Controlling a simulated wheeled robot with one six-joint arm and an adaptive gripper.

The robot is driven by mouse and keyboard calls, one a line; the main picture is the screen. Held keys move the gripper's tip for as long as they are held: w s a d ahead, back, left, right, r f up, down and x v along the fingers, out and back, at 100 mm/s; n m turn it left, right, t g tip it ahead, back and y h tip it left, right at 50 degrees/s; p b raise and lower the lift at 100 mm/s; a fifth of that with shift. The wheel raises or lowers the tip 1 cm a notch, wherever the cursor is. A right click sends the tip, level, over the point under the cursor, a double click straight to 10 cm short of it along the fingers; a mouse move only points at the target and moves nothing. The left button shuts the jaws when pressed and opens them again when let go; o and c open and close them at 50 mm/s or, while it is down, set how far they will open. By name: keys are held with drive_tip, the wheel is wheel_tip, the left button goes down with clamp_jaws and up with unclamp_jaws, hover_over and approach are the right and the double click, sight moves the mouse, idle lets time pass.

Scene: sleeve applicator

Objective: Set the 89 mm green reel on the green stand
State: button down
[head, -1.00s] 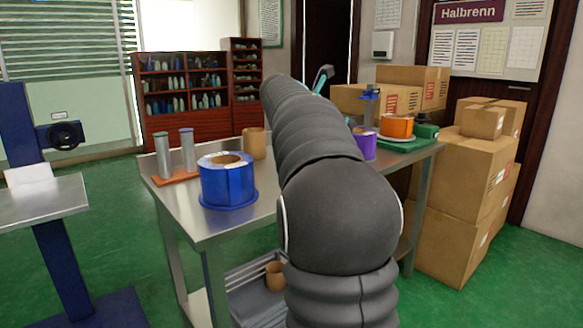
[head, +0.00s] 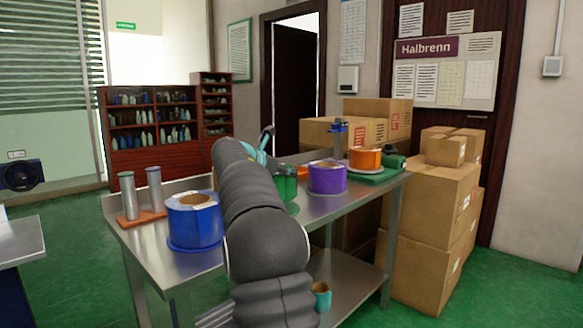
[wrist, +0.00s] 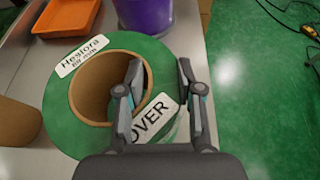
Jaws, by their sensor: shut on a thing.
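The green reel (wrist: 80,115) fills the middle of the wrist view, its hollow core showing and labels reading "Hestora 89 mm" and "OVER". My gripper (wrist: 160,68) is shut on the reel's wall, one finger inside the core and one outside. In the head view the green reel (head: 286,187) is partly hidden by my arm. I cannot tell whether it touches the table. A post with a green top (head: 127,195) stands on an orange-brown base at the table's left end. A green base (head: 375,175) is under an orange reel at the right.
On the steel table (head: 190,275) are a blue reel (head: 194,220), a purple reel (head: 327,177) and an orange reel (head: 365,159). An orange tray (wrist: 68,14) and a brown core (wrist: 14,112) lie near the green reel. Cardboard boxes (head: 428,210) stand beyond the right end.

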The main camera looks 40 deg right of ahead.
sight(285, 184)
drive_tip(key=shift+w+f+b, duration=0.1)
drive_tip(key=shift+f+b, duration=0.4)
drive_tip(key=shift+f, duration=1.4)
drive_tip(key=shift+f, duration=0.1)
drive_tip(key=c, duration=0.7)
unclamp_jaws()
drive_tip(key=shift+f, duration=0.15)
drive_tip(key=shift+v, duration=6.05)
